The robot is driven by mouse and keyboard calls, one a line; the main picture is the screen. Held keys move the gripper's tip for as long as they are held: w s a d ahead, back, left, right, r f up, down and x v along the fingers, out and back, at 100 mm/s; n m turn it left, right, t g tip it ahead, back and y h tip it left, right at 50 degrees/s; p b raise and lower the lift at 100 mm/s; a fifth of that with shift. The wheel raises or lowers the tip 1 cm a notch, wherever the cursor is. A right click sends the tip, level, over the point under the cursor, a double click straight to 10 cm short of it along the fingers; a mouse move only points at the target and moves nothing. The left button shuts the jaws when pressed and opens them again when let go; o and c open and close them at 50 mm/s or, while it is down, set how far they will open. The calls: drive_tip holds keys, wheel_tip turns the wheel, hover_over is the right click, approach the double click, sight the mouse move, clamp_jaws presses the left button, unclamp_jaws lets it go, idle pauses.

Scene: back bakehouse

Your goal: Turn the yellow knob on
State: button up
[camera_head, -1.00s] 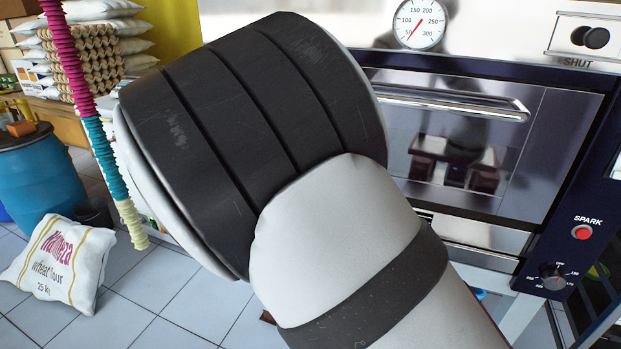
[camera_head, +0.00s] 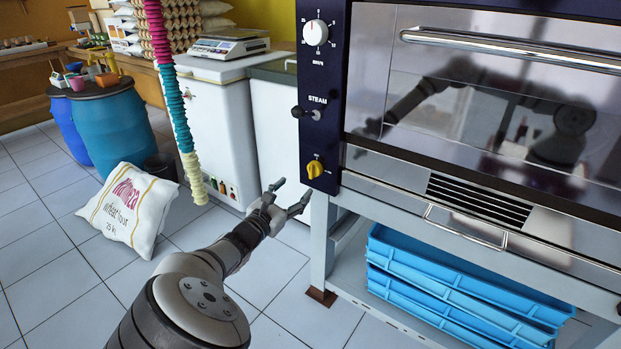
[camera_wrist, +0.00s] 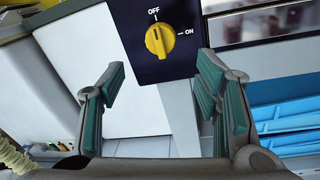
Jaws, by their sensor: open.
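The yellow knob (camera_head: 315,169) sits low on the dark control panel at the left edge of the oven. My gripper (camera_head: 294,190) is open and empty, just left of and below the knob in the head view. In the wrist view my gripper (camera_wrist: 161,64) has its fingers spread to either side below the knob, apart from it.
Above the knob are a dark STEAM knob (camera_head: 306,113) and a white dial (camera_head: 315,33). The oven drawer handle (camera_head: 465,226) sticks out at right. Blue trays (camera_head: 450,280) lie below the oven. A flour sack (camera_head: 128,210) stands on open floor at left.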

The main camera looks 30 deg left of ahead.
sight(311, 174)
drive_tip(key=w+b, duration=0.2)
drive_tip(key=w, duration=0.7)
drive_tip(key=shift+w+a, duration=0.1)
drive_tip(key=shift+w, duration=0.15)
drive_tip(key=c, duration=1.1)
